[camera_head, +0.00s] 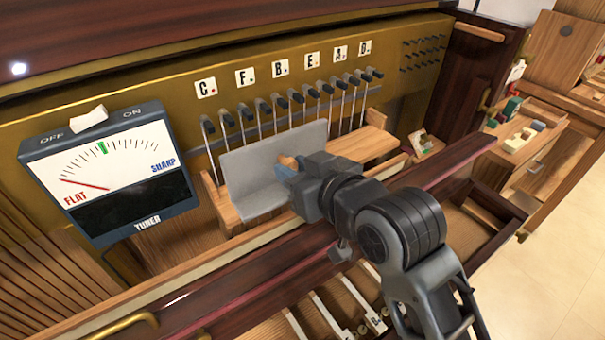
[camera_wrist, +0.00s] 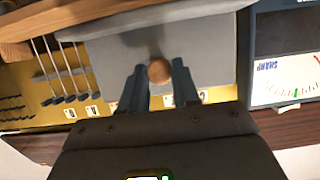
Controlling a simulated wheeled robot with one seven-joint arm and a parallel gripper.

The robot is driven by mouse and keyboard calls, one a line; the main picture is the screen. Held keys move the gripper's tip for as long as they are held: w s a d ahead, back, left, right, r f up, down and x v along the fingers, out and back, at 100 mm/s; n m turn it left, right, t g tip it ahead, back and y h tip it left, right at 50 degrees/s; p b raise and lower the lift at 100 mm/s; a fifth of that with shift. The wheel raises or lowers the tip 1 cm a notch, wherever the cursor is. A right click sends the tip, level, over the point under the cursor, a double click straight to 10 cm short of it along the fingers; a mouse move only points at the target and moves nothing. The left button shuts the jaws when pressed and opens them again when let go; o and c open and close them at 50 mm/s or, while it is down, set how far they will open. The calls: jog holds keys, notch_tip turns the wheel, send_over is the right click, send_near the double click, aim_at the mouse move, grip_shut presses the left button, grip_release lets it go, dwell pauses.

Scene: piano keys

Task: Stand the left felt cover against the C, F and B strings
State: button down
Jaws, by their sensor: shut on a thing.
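The left felt cover is a grey panel (camera_head: 250,165) standing roughly upright, in front of the lower parts of the strings below the C (camera_head: 207,88), F (camera_head: 246,77) and B (camera_head: 281,67) labels. My gripper (camera_head: 290,165) is shut on the round wooden knob (camera_wrist: 159,71) on the cover's front; the arm partly hides this in the head view. The grey cover also fills the upper middle of the wrist view (camera_wrist: 205,50). I cannot tell whether its back touches the strings. The strings under E, A and D (camera_head: 365,48) are uncovered.
A tuner (camera_head: 110,170) stands left of the cover, its needle at the flat end. A wooden block (camera_head: 362,143) lies to the right. A dark red rail (camera_head: 250,275) runs in front. Wooden drawers and trays with small items (camera_head: 525,130) are at the far right.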

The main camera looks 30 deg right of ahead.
jog(key=shift+b+x, duration=0.95)
jog(key=shift+x, duration=2)
jog(key=shift+f, duration=0.6)
jog(key=shift+f, duration=0.1)
jog(key=shift+w, duration=1.55)
jog(key=c, duration=0.7)
grip_release()
jog(key=shift+c, duration=0.2)
jog(key=shift+f+p+v, duration=0.2)
jog(key=shift+p+v, duration=0.65)
jog(key=shift+v, duration=1.2)
jog(key=shift+f+p+v, duration=0.2)
jog(key=shift+p+v, duration=0.6)
jog(key=shift+v, duration=1.25)
jog(key=shift+s, duration=0.15)
